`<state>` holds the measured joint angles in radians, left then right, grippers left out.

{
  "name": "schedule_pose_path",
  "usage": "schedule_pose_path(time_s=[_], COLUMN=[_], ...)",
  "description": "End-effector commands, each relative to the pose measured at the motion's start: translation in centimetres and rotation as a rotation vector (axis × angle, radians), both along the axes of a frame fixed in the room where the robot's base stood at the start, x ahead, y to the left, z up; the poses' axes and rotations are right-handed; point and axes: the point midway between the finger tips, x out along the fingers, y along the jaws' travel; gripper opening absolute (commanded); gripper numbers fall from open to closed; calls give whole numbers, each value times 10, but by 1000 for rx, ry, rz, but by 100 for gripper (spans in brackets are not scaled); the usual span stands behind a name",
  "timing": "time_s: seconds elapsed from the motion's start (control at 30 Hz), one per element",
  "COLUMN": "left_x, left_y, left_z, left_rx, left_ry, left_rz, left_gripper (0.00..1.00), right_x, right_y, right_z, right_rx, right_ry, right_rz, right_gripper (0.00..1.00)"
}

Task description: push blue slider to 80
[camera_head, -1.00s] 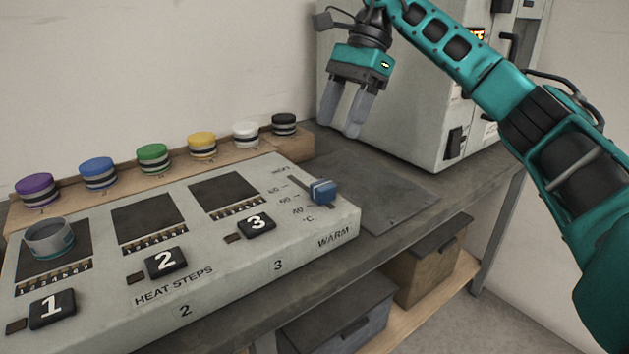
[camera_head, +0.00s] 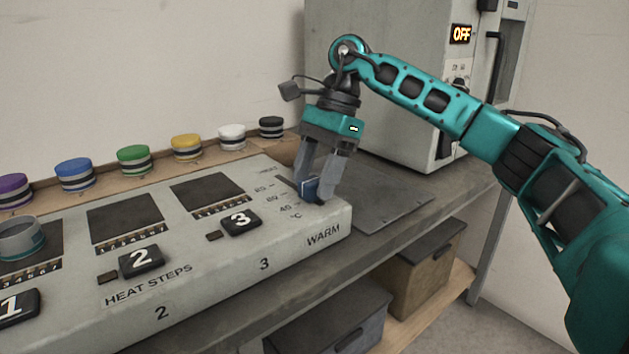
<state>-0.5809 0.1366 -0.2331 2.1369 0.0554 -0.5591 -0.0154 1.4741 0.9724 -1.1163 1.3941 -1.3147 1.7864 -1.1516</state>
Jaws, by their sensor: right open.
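The blue slider (camera_head: 310,187) sits in its slot at the right end of the grey panel (camera_head: 200,268), beside a scale on which 40 and 60 can be read. It stands near the low end, close to the 40 mark. My right gripper (camera_head: 313,198) points down over the slider, its two fingers apart, one on each side of it. The fingers hide part of the slider and slot; I cannot tell whether they touch it. My left gripper is not in view.
Several coloured round pieces stand on a wooden rack (camera_head: 100,187) behind the panel. A grey metal cup (camera_head: 20,240) stands on the panel at left. A cabinet showing OFF (camera_head: 400,100) stands behind the arm. The bench right of the panel holds a flat dark plate (camera_head: 395,200).

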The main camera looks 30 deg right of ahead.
Motion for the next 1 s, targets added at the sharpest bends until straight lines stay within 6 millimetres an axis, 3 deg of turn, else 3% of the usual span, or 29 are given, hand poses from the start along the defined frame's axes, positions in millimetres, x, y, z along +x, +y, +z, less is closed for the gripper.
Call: schedule_pose_path(time_s=[0.3, 0.9, 1.0], left_x=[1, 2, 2], left_y=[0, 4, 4], left_z=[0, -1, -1], left_rx=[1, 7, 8], left_ry=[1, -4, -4], left_rz=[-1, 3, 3], left_gripper=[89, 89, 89], right_x=[0, 0, 0], right_y=[1, 1, 1], right_z=[-2, -2, -2], right_rx=[0, 0, 0], right_ry=[1, 1, 1], right_rz=[0, 1, 1], right_gripper=[59, 1, 0])
